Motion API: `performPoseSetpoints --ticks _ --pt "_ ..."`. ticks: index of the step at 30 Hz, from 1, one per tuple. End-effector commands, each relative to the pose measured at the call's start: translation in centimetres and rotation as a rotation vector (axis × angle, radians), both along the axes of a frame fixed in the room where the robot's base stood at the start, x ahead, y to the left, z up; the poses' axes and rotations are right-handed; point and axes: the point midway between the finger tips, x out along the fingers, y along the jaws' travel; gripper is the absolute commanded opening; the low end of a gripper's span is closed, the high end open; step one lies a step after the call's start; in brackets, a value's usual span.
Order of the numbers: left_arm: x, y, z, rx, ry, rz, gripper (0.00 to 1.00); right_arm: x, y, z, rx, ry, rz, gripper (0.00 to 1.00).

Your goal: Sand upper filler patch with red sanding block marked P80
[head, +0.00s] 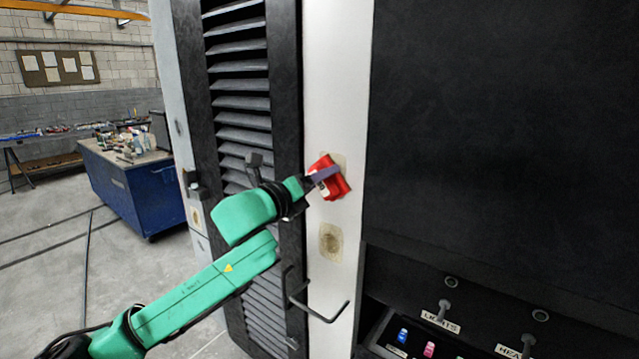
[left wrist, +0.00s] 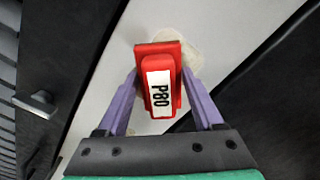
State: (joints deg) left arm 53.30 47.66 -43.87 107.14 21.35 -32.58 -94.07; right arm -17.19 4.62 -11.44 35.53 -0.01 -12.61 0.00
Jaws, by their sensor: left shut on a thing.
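The red sanding block (head: 338,187) has a white label that reads P80 in the left wrist view (left wrist: 159,91). My left gripper (head: 322,177) is shut on the block, with purple fingers on both sides of it in the left wrist view (left wrist: 158,102). The block is at the upper filler patch (head: 339,160) on the white post and covers much of it. A beige edge of that patch shows around the block in the left wrist view (left wrist: 190,48). I cannot tell whether the block touches the patch. A lower filler patch (head: 331,242) lies below. My right gripper is not in view.
The white post (head: 336,80) stands between a black louvred panel (head: 240,100) and a large dark panel (head: 500,120). A bent metal handle (head: 322,312) sticks out below. Labelled switches (head: 443,311) are at lower right. A blue workbench (head: 135,190) stands at the back left.

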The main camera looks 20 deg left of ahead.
Motion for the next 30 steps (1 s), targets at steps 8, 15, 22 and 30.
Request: performPoseSetpoints --ticks 8,15,22,30 --pt "0.1 0.0 2.2 -0.002 -0.007 0.000 0.24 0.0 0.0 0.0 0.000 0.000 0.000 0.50" --pt "0.0 0.0 4.7 -0.002 -0.010 -0.001 0.24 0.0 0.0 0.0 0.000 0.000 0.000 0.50" --pt "0.0 0.0 5.7 -0.001 -0.007 0.000 0.24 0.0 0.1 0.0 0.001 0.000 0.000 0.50" --pt "0.1 0.0 3.7 0.000 -0.005 -0.001 0.24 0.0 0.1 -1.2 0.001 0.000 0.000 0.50"
